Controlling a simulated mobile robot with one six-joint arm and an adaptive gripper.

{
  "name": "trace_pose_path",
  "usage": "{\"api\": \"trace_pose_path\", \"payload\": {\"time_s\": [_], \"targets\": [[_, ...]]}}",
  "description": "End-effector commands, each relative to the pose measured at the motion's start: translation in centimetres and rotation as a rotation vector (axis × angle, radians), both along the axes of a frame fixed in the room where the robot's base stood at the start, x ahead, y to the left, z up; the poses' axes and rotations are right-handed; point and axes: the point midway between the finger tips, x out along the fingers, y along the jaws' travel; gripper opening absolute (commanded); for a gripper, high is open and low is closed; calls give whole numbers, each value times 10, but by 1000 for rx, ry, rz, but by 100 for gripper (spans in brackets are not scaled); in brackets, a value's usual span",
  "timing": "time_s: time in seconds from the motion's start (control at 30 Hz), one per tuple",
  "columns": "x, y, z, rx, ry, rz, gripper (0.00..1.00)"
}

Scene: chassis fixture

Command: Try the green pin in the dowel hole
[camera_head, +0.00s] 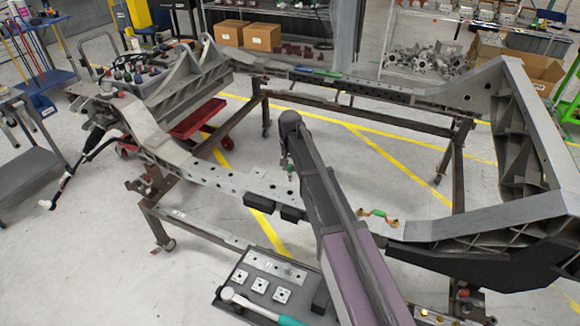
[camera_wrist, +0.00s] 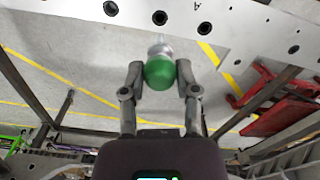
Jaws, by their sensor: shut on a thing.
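The green pin (camera_wrist: 160,73) has a rounded green head and a silver shank. My gripper (camera_wrist: 160,80) is shut on it, one finger on each side, with the green head toward the wrist camera. The green pin also shows small in the head view (camera_head: 290,168), under my gripper (camera_head: 286,160). The near chassis rail (camera_head: 225,181) is a light metal beam with a row of holes; it also crosses the top of the wrist view (camera_wrist: 185,13). There the pin appears beside the rail's edge, over floor, apart from the holes. I cannot tell which hole is the dowel hole.
A dark tray (camera_head: 228,311) with a teal-handled hammer (camera_head: 258,309) and several small metal plates stands below the rail. A green-and-orange piece (camera_head: 378,213) lies on the rail, right of my arm. A red wheeled platform (camera_head: 198,120) sits inside the frame.

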Motion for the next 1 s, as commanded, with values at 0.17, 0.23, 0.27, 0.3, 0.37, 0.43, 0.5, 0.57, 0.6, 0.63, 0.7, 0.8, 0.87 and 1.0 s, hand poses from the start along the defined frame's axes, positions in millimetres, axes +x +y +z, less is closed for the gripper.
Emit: {"api": "trace_pose_path", "payload": {"time_s": [0.17, 0.23, 0.27, 0.3, 0.37, 0.43, 0.5, 0.57, 0.6, 0.63, 0.7, 0.8, 0.87, 1.0], "targets": [[0, 0, 0, 0, 0, 0, 0], [0, 0, 1, 0, 0, 0, 0], [0, 0, 2, 0, 0, 0, 0], [0, 0, 3, 0, 0, 0, 0], [0, 0, 6, 0, 0, 0, 0], [0, 0, 9, 0, 0, 0, 0], [0, 0, 12, 0, 0, 0, 0], [0, 0, 15, 0, 0, 0, 0], [0, 0, 16, 0, 0, 0, 0], [0, 0, 17, 0, 0, 0, 0], [0, 0, 20, 0, 0, 0, 0], [0, 0, 25, 0, 0, 0, 0], [0, 0, 27, 0, 0, 0, 0], [0, 0, 33, 0, 0, 0, 0]]}}
